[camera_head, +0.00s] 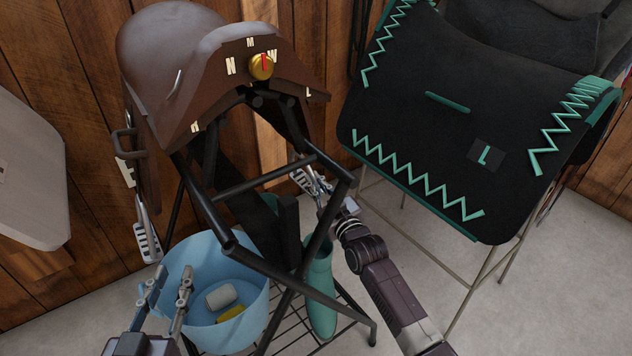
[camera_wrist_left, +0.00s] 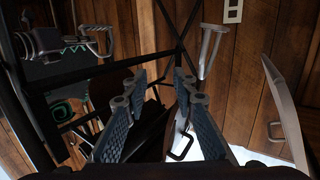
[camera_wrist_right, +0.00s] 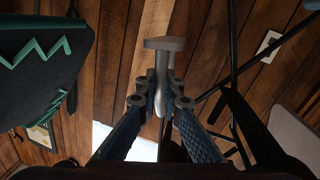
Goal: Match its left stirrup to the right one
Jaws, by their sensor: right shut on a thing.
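The brown saddle (camera_head: 185,45) sits on a black folding rack, with a yellow knob (camera_head: 262,67) and pale letters on its front; an L mark shows on the picture-right side. One metal stirrup (camera_head: 148,240) hangs at picture left, and also shows in the left wrist view (camera_wrist_left: 212,45). The other stirrup (camera_head: 304,177), at picture right, is in my right gripper (camera_head: 325,195); its grey metal fills the jaws in the right wrist view (camera_wrist_right: 164,50). My left gripper (camera_head: 172,284) is open and empty, below the hanging stirrup and over the bucket's left rim.
A light blue bucket (camera_head: 258,312) holds a pale sponge and a yellow item under the rack. Teal boots (camera_head: 320,290) stand beside it. A dark saddle pad with green zigzags (camera_head: 420,110) covers a stand at right. Rack bars (camera_head: 262,178) cross between my arms.

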